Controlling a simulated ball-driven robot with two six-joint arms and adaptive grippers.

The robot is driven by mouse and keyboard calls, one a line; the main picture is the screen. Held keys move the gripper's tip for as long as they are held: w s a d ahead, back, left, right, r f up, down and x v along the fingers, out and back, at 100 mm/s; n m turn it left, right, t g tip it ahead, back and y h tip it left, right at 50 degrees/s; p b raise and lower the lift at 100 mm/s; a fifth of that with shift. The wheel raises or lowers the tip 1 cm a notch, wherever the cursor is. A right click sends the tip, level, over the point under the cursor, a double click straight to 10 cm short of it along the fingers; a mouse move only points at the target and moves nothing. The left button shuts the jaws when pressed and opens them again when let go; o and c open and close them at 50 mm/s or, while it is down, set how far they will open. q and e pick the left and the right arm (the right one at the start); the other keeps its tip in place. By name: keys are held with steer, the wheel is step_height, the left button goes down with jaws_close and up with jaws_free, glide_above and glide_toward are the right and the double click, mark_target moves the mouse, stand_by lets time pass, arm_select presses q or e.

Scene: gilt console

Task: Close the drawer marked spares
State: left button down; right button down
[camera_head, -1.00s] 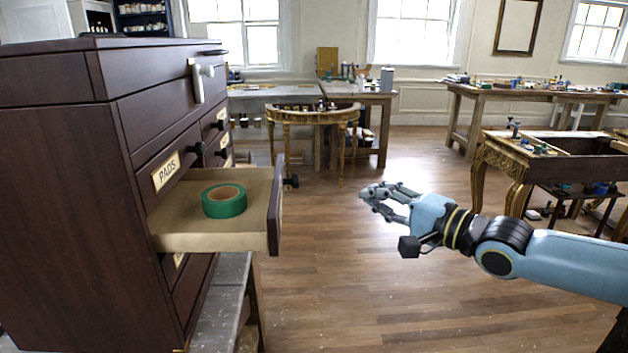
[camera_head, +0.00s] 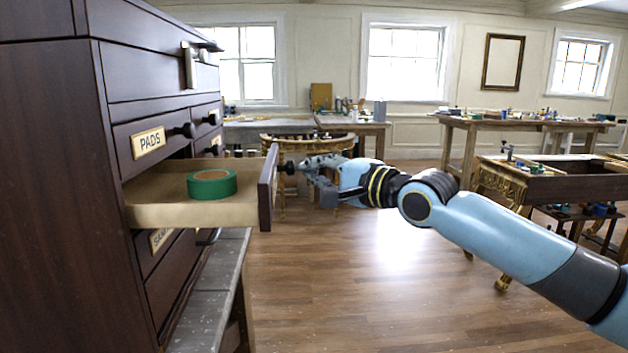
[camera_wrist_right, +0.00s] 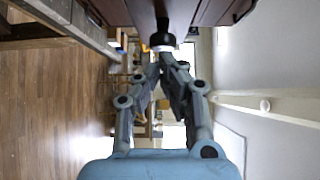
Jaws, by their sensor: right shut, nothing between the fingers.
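A dark wood cabinet (camera_head: 50,200) stands at the left. One drawer (camera_head: 150,213) below the one marked PADS (camera_head: 148,141) is pulled out, with a roll of green tape (camera_head: 212,184) in it. Its front faces away, so its label is hidden. Its dark knob (camera_head: 287,168) also shows in the right wrist view (camera_wrist_right: 162,40). My right gripper (camera_head: 306,164) is shut and empty, its fingertips (camera_wrist_right: 166,60) right at the knob; I cannot tell whether they touch. My left gripper is out of view.
A lower label (camera_head: 160,239) is partly hidden under the open drawer. A grey bench (camera_head: 215,300) runs beneath the cabinet. Work tables (camera_head: 540,123) and a gilt-legged table (camera_head: 530,180) stand farther back. The wood floor (camera_head: 380,290) in the middle is clear.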

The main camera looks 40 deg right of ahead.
mark_target(217, 175)
steer(key=shift+a, duration=0.1)
stand_by(0.3)
steer(key=w+a, duration=0.3)
steer(key=a, duration=0.2)
steer(key=w+a, duration=0.3)
steer(key=a, duration=0.1)
steer(key=w+a, duration=0.3)
steer(key=a, duration=0.2)
steer(key=shift+a+p, duration=0.35)
steer(key=shift+p, duration=0.05)
steer(key=shift+w+a, duration=0.35)
steer(key=shift+a, duration=0.1)
